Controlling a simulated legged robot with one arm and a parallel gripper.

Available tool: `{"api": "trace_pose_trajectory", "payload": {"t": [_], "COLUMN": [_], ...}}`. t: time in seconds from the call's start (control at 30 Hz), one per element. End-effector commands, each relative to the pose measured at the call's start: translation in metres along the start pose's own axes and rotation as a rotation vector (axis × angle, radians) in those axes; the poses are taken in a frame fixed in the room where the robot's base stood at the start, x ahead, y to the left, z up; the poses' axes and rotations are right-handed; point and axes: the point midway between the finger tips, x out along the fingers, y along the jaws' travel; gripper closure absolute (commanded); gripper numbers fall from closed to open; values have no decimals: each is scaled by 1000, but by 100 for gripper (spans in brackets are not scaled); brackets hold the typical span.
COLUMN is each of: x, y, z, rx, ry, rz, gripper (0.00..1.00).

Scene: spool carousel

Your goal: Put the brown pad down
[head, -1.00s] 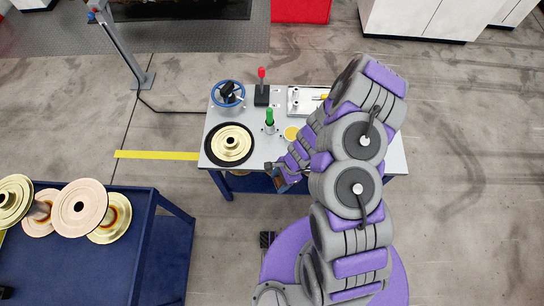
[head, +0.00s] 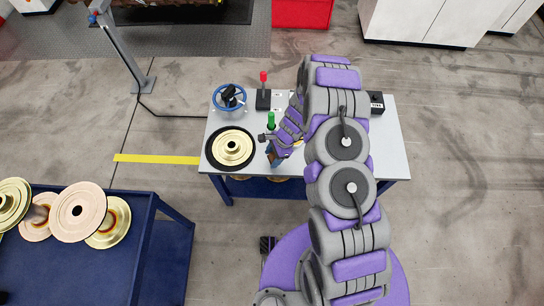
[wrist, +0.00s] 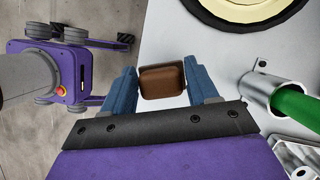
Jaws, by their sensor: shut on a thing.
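The brown pad (wrist: 162,82) is between the two blue fingers of my gripper (wrist: 164,76) in the wrist view. My gripper is shut on it. In that view the pad overlaps the edge of the grey worktable (wrist: 185,35); its height above the top is hard to tell. In the head view my gripper (head: 274,154) is near the table's front edge, just right of the black-rimmed gold disc (head: 232,148).
A green-handled pin (head: 271,121) stands just behind my gripper. A blue handwheel (head: 229,98) and a red-knobbed lever (head: 263,92) are at the back. A blue cart (head: 100,265) with gold spools stands at the left.

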Motion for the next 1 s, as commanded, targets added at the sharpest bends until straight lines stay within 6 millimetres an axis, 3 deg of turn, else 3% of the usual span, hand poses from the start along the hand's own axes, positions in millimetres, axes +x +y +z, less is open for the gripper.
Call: {"api": "trace_pose_trajectory", "payload": {"t": [0.27,0.53,0.83,0.87,1.0], "x": [1,34,34,34,34], "y": [-15,-17,-16,-16,-16], "z": [-3,-16,-16,-17,-16], "rx": [0,0,0,0,0], "ry": [-3,-3,-2,-2,-2], "rz": [4,3,2,2,3], "gripper": [70,70,70,40,27]}}
